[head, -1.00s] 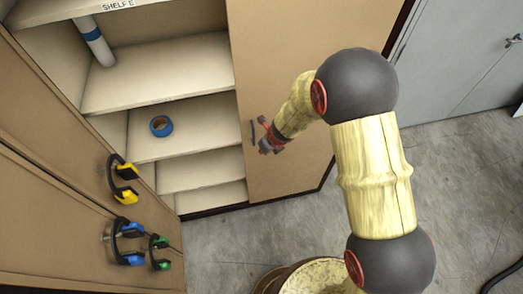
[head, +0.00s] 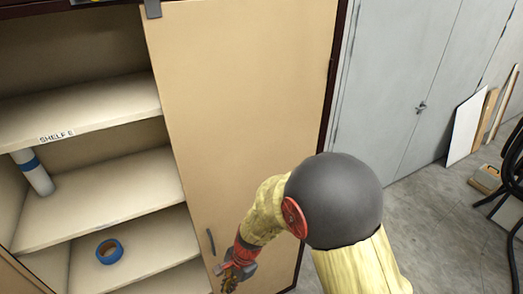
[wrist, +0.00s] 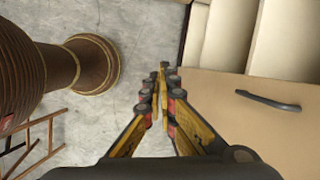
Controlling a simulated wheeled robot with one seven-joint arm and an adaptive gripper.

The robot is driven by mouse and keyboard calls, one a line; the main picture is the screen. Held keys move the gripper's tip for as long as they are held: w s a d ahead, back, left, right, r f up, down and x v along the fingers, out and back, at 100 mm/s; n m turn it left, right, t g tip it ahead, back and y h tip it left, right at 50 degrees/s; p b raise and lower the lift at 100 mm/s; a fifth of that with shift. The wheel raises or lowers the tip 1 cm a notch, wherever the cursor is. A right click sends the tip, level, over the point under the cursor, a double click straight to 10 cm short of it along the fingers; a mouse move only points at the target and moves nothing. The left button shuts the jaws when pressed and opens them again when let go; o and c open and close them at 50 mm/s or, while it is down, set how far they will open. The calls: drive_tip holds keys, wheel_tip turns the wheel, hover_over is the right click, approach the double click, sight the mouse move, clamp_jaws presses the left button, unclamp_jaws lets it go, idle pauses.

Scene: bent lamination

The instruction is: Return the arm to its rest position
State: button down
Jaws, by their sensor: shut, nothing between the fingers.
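My gripper (head: 231,277) is low in the head view, in front of the lower part of the open cabinet door (head: 235,120). In the wrist view my gripper (wrist: 160,90) has its fingers together with nothing between them. The fingers point over the grey floor, beside the door's dark handle (wrist: 267,98). The handle also shows in the head view (head: 211,242), just left of and above the gripper. The gripper appears apart from the handle. My arm's large dark joint and pale wood-like links fill the lower middle of the head view.
The cabinet's shelves (head: 95,195) hold a blue tape roll (head: 109,251) and a white tube with a blue band (head: 32,172). Grey double doors (head: 400,90) stand behind. Leaning boards (head: 467,125) and a black chair (head: 510,185) are at right. Floor shows clear between.

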drive_tip(key=s+d+r+n+t+h+b, duration=0.1)
drive_tip(key=s+d+r+n+t+b, duration=0.1)
drive_tip(key=d+b, duration=0.6)
drive_tip(key=s+d+r+n+t+h+b, duration=0.1)
drive_tip(key=s+d+n+b, duration=0.3)
drive_tip(key=d+b, duration=0.5)
drive_tip(key=s+d+r+n+t+h+b, duration=0.1)
drive_tip(key=s+d+r+n+t+b, duration=0.2)
drive_tip(key=d+b, duration=0.5)
drive_tip(key=s+d+n, duration=0.1)
drive_tip(key=s+d, duration=0.1)
drive_tip(key=d, duration=0.2)
drive_tip(key=shift+s+d+t+b, duration=0.2)
drive_tip(key=shift+s+t+b, duration=0.15)
drive_tip(key=shift+t+b, duration=0.05)
drive_tip(key=shift+a, duration=0.1)
